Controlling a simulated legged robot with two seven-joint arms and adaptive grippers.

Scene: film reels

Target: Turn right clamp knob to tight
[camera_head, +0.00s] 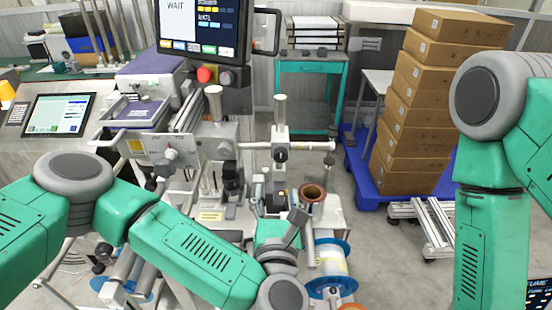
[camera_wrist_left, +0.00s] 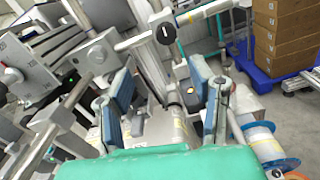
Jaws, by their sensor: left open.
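A round black knob (camera_head: 281,154) with a pale mark sits on the right-hand upright post of the machine, below a silver cylinder. I take it for the right clamp knob; it also shows in the left wrist view (camera_wrist_left: 165,33), near the top. My left gripper (camera_head: 276,192) is below the knob and apart from it. In the left wrist view its two blue-grey fingers (camera_wrist_left: 164,88) are spread, with nothing held between them. My right arm comes in from the right, but its gripper is out of the picture.
A horizontal rod (camera_head: 310,146) crosses beside the knob. A copper-coloured roll (camera_head: 312,194) and a blue-flanged reel (camera_head: 330,281) stand close right of my left gripper. A monitor (camera_head: 203,25) hangs above. Stacked boxes (camera_head: 412,130) stand on a blue pallet at the right.

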